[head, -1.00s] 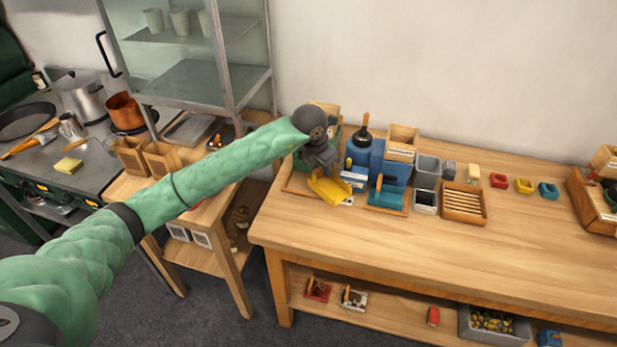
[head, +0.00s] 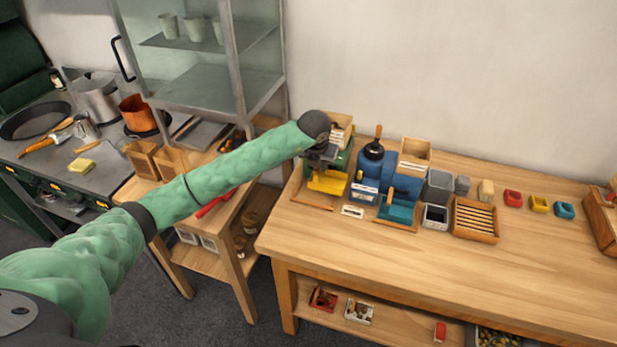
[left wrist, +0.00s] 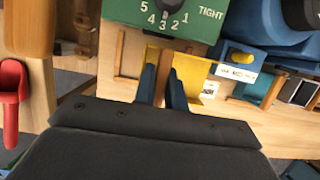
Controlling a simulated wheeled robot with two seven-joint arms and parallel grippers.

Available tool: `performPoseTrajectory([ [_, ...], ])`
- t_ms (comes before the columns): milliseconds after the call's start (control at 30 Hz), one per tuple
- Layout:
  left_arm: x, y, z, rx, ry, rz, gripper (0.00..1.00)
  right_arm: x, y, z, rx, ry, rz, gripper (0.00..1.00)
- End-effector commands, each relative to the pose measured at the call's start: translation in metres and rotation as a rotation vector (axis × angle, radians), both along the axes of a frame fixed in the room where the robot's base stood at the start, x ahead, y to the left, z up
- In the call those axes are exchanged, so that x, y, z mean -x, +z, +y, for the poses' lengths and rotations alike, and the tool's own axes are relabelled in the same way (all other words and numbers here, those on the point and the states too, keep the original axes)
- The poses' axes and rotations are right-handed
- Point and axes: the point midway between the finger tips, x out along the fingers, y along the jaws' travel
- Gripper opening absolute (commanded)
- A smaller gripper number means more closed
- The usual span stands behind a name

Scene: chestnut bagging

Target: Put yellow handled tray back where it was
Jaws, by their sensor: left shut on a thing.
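The yellow handled tray (head: 328,181) is at the left end of the wooden table, in front of a green machine with a numbered dial (left wrist: 165,20). In the left wrist view the yellow tray (left wrist: 190,78) lies just below the machine's front, between thin wooden strips. My left gripper (left wrist: 162,80) is shut on the tray, its blue fingers over the tray's near part. The gripper (head: 322,160) hides part of the tray in the head view. My right gripper is not in view.
A blue machine (head: 370,165) with a teal tray (head: 397,208) stands just right. A small label card (head: 352,211) lies between. Grey bins (head: 438,185), a slatted wooden tray (head: 475,219) and small coloured blocks continue right. The table's front is clear.

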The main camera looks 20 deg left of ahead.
Motion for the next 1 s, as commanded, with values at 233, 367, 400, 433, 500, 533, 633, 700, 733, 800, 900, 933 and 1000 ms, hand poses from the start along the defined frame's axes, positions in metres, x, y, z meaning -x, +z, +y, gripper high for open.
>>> performPoseTrajectory([
  [233,-0.006,-0.021,0.034,0.001,0.001,0.0,0.0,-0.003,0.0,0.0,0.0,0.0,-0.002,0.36],
  [367,-0.006,-0.024,0.039,0.001,-0.001,-0.001,0.0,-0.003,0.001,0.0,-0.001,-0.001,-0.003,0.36],
  [400,-0.007,-0.026,0.039,0.002,-0.002,-0.001,0.0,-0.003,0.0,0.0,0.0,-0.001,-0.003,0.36],
  [433,-0.006,-0.028,0.039,0.002,-0.002,-0.001,0.0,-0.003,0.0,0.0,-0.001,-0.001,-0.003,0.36],
  [500,-0.006,-0.035,0.039,0.001,-0.001,0.0,0.0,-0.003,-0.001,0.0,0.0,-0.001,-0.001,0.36],
  [533,-0.006,-0.039,0.039,0.001,0.0,0.0,0.0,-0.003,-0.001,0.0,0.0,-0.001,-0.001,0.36],
  [633,-0.006,-0.053,0.039,0.001,0.001,0.001,0.0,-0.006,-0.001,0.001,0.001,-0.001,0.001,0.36],
  [700,-0.006,-0.06,0.039,0.001,0.001,0.0,0.0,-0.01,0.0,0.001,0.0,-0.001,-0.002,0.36],
  [733,-0.006,-0.062,0.039,0.001,0.0,0.0,0.0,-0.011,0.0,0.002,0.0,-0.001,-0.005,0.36],
  [800,-0.006,-0.064,0.039,0.001,0.0,-0.001,0.0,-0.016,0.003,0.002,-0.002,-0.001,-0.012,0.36],
  [900,-0.006,-0.063,0.039,0.001,0.0,-0.002,0.0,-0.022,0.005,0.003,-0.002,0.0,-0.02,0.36],
  [933,-0.006,-0.063,0.039,0.001,0.0,-0.001,0.0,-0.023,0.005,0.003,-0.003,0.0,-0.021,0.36],
  [1000,-0.006,-0.063,0.039,0.001,0.0,-0.001,0.0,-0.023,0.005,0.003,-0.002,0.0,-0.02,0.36],
])
